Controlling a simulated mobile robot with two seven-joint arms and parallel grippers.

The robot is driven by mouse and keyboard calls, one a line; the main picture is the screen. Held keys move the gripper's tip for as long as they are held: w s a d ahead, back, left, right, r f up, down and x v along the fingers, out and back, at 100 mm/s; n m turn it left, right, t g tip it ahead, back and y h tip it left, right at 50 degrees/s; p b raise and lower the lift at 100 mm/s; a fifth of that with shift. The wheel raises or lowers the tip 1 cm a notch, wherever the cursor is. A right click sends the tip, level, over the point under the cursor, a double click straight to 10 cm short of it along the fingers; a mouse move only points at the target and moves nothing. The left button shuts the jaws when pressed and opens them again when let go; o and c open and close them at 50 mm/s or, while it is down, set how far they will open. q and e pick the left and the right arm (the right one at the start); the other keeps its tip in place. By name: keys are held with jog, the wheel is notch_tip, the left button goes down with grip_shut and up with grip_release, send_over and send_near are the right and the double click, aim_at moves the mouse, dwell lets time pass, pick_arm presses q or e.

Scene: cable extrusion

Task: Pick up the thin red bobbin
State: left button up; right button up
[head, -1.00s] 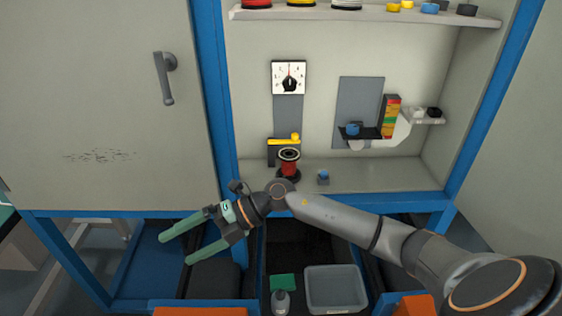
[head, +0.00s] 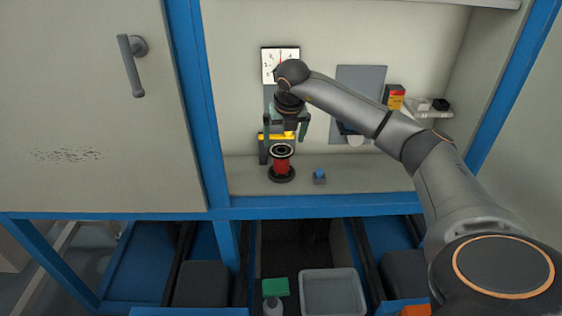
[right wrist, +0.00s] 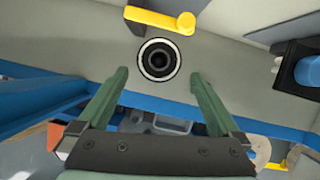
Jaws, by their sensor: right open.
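The red bobbin (head: 281,165) stands upright on the cabinet's lower shelf, with black flanges and a pale ring on top. In the right wrist view its round top (right wrist: 159,60) shows from above, just beyond and between the fingertips. My right gripper (head: 288,136) points down above the bobbin, open and empty, its green fingers apart. The fingers also show in the right wrist view (right wrist: 158,82). They do not touch the bobbin. My left gripper is in neither view.
A yellow lever (head: 274,136) is close behind the bobbin. A small blue-topped block (head: 319,177) stands to its right on the shelf. A dial (head: 280,65) is on the back wall. Below are a clear grey bin (head: 331,292) and a green block (head: 275,287).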

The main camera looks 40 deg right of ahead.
aim_at(282, 151)
jog(key=x, duration=0.7)
jog(key=shift+w+f, duration=0.1)
jog(key=shift+f, duration=0.1)
jog(key=shift+c, duration=0.4)
jog(key=c, duration=1)
jog(key=shift+r, duration=0.15)
